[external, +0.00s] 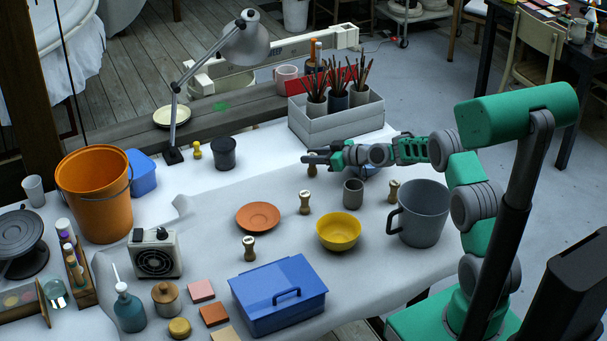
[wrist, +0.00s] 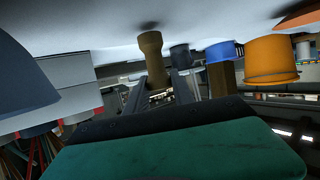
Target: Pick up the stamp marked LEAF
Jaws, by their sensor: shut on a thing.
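My gripper (external: 316,159) reaches left over the far part of the table and is shut on a wooden stamp (external: 312,171). In the wrist view, which is upside down, the stamp (wrist: 152,58) stands upright between my two fingers (wrist: 160,92), against the pale table. I cannot tell whether it touches the table. Its mark cannot be read. Other similar stamps stand upright: one in the middle (external: 305,203), one at the front left (external: 249,248) and one beside the large mug (external: 393,190). Their labels are too small to read.
A grey cup (external: 353,192), a large grey mug (external: 424,213) and a yellow bowl (external: 339,232) stand right of centre. A grey brush caddy (external: 335,126) is behind my gripper. A terracotta saucer (external: 258,217) and blue box (external: 279,298) lie nearer. The table left of my gripper is fairly clear.

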